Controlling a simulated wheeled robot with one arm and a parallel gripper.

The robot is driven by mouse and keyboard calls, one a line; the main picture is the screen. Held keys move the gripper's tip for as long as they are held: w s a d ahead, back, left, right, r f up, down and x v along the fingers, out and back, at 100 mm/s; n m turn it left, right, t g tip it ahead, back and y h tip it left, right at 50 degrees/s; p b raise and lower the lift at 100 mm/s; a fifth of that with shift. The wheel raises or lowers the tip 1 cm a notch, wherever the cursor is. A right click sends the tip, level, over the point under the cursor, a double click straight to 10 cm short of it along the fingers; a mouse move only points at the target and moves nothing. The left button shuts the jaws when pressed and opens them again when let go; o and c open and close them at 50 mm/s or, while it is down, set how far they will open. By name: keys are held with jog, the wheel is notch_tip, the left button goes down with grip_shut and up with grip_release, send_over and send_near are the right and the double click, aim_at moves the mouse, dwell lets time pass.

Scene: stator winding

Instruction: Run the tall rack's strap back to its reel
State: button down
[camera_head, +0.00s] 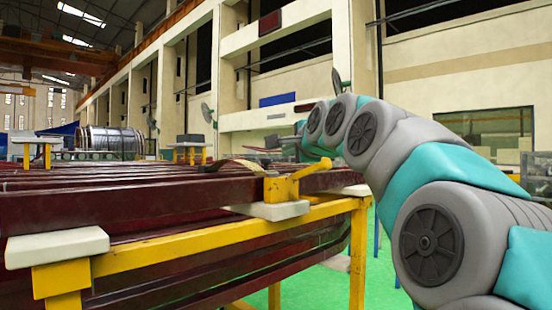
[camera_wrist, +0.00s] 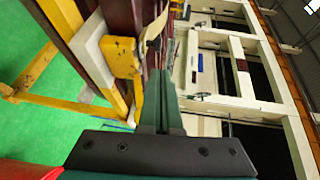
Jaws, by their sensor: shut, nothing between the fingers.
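The rack (camera_head: 200,243) is a yellow frame carrying long dark red bars (camera_head: 130,205) in the head view. A tan strap (camera_head: 232,163) lies over the top of the bars. It also shows in the wrist view (camera_wrist: 155,25), just beyond my fingers. A yellow bracket with a lever (camera_head: 287,187) sits at the bars' near right end; it also shows in the wrist view (camera_wrist: 122,57). I cannot tell whether this is the reel. My gripper (camera_wrist: 160,72) is shut and empty, pointing past the bracket, close to the strap. In the head view its fingers are hard to make out.
White pads (camera_head: 58,247) lie between bars and frame. Green floor (camera_head: 385,285) is open to the right of the rack. Behind stand a large metal cylinder (camera_head: 110,139) and small yellow stands (camera_head: 188,152). A red thing (camera_wrist: 28,170) shows at the wrist view's lower left.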

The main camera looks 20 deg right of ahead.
aim_at(267, 160)
jog(key=w, duration=0.4)
jog(key=w+d+f+p, duration=0.1)
jog(key=w, duration=0.3)
jog(key=w+f, duration=0.1)
jog(key=w, duration=0.4)
jog(key=shift+d, duration=0.25)
jog(key=shift+a, duration=0.1)
